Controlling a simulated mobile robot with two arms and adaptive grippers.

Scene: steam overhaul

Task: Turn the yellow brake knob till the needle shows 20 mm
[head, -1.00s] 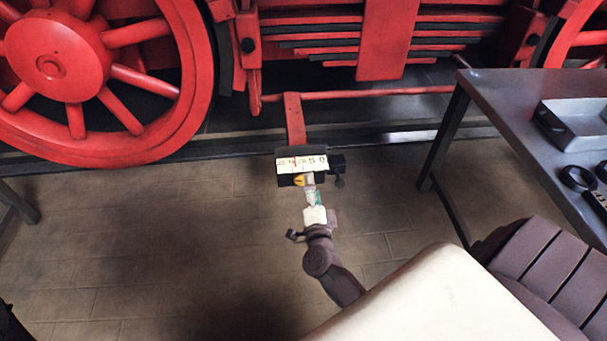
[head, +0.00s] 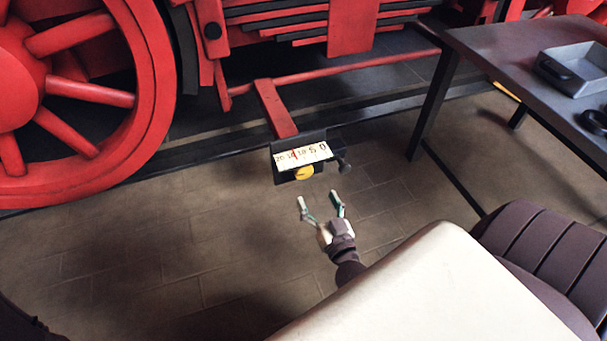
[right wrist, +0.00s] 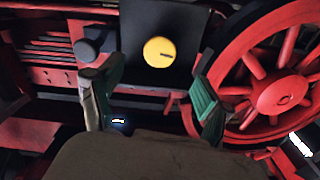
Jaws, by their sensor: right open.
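The yellow brake knob (head: 304,172) sits on the front of a dark box, below a white scale plate (head: 318,152) marked from 20 at left to 0 at right. A red needle stands near the middle-left of the scale, short of the 20; its exact reading is too small to tell. My right gripper (head: 320,205) is open and empty, apart from the knob and in front of it. In the right wrist view the knob (right wrist: 159,52) shows whole beyond the spread fingers (right wrist: 147,85), with a dark mark pointing right. My left gripper is not in view.
A black side knob (head: 345,167) sticks out at the box's right. A red bar (head: 275,108) runs behind the box to the locomotive. A big red wheel (head: 90,100) stands left. A dark table (head: 500,60) with a tray (head: 570,72) stands right. The floor in front is clear.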

